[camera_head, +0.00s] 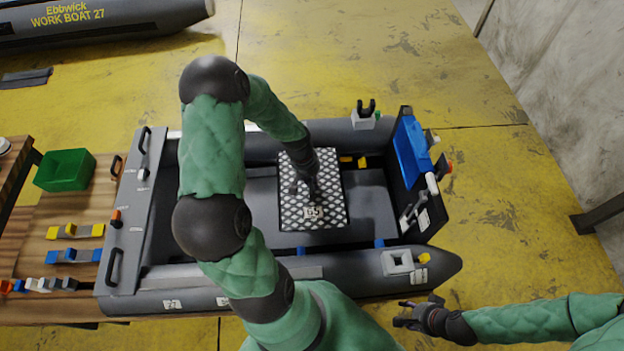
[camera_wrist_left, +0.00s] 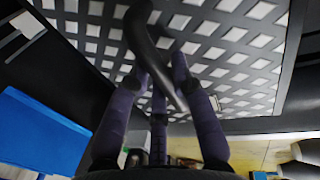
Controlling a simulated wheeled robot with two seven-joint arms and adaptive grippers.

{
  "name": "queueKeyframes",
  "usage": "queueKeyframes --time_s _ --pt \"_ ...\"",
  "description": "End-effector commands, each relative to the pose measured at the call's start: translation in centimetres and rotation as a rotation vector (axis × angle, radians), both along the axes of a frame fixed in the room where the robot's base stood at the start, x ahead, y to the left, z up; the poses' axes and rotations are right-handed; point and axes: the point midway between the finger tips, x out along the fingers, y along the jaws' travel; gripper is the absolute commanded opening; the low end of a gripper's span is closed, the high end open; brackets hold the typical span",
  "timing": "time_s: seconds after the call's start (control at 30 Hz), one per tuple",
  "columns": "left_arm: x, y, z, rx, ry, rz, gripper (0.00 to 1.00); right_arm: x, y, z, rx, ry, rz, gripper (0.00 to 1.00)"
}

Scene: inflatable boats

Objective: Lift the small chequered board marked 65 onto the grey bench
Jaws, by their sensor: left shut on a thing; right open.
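The small chequered board (camera_head: 329,185), black and white with a pale label reading 65, is in the middle of the grey inflatable boat. It also fills the top of the left wrist view (camera_wrist_left: 225,70). My left gripper (camera_head: 308,190) is over the board, its fingers shut on a dark curved handle (camera_wrist_left: 147,40) on it. I cannot tell whether the board is clear of the surface below. A grey panel (camera_head: 140,225) with handles and labels spans the boat's left end; I cannot tell if it is the grey bench. My right gripper (camera_head: 400,313) is open and empty at lower right.
A wooden table (camera_head: 45,215) at left bears a green bin (camera_head: 65,170) and several coloured small parts. A blue motor-like unit (camera_head: 411,145) is at the boat's right end. A white square fitting (camera_head: 397,262) sits on the near tube. Yellow floor lies open at right.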

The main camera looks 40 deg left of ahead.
Motion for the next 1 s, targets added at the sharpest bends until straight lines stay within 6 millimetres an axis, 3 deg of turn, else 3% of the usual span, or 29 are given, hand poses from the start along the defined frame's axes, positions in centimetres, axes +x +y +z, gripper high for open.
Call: queueKeyframes --time_s 1.0 --pt "0.1 0.1 5.1 0.002 -0.003 0.001 0.00 0.0 0.0 3.7 0.000 0.000 0.000 0.47"
